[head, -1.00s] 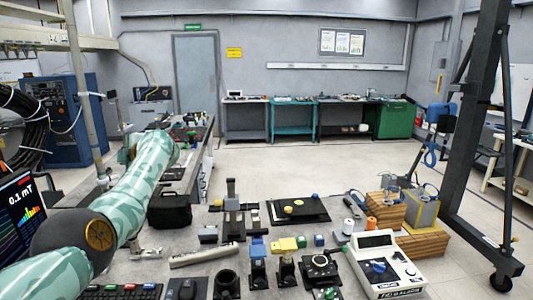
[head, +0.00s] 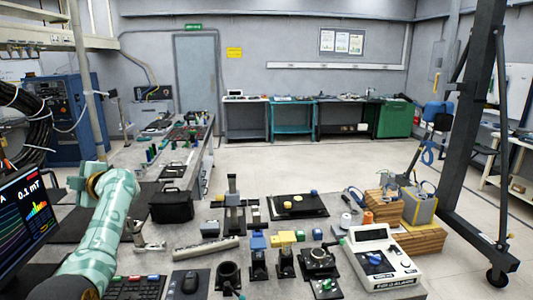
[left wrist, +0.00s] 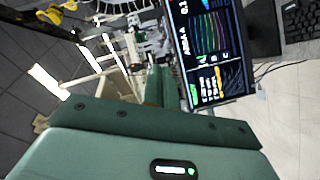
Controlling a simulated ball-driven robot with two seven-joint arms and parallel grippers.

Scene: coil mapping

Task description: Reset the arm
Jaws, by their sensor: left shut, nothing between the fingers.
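My left arm (head: 105,225) comes in from the lower left in the head view, its green patterned links bent upward, with the elbow joint beside the monitor. Its gripper does not show clearly in the head view. In the left wrist view my green gripper housing fills the bottom, and the left gripper's fingers (left wrist: 161,75) point up the picture, shut with nothing between them. My right gripper is in neither view.
A monitor (head: 22,218) stands close left of the arm; it also shows in the left wrist view (left wrist: 208,50). The bench holds a black case (head: 171,206), a mouse (head: 190,283), a keyboard (head: 135,288), several mounts and a white meter (head: 378,258). Open floor lies behind.

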